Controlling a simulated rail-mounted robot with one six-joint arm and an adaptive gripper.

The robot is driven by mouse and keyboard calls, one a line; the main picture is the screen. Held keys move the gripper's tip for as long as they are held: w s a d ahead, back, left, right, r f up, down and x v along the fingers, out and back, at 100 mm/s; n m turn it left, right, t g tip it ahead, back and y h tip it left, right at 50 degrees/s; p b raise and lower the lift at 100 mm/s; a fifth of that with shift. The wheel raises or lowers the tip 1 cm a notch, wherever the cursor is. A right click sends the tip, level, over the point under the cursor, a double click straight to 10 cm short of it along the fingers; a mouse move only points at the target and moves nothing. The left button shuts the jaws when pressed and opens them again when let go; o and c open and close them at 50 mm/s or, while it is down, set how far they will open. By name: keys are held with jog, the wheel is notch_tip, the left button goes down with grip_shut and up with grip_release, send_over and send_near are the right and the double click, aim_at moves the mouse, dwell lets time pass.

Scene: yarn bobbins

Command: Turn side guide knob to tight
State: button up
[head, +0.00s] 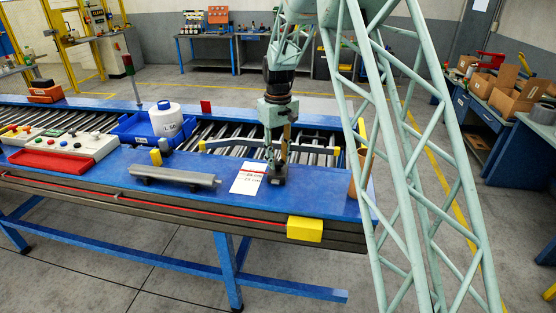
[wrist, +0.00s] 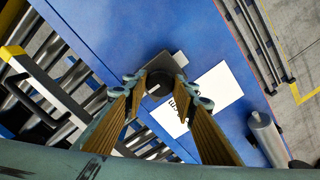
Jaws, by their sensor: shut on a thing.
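The side guide knob (wrist: 159,83) is a dark round piece on a dark square base on the blue table edge. My gripper (wrist: 158,86) points down over it, with one fingertip on each side, shut on the knob. In the head view my gripper (head: 276,170) is at the table's right part, and the knob is mostly hidden behind the fingers. The side guide (head: 236,143), a bar with yellow ends, runs along the rollers behind my gripper. I cannot read any tight or loose mark on the knob.
A white printed sheet (head: 248,178) lies beside the knob. A grey metal cylinder (head: 178,176) rests to its left.

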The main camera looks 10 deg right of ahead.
aim_at(278, 162)
dwell(0.4)
jog(key=o, duration=0.9)
jog(key=shift+c, duration=0.2)
jog(key=shift+r, duration=0.15)
notch_tip(278, 162, up, 12)
dwell(0.3)
dwell(0.4)
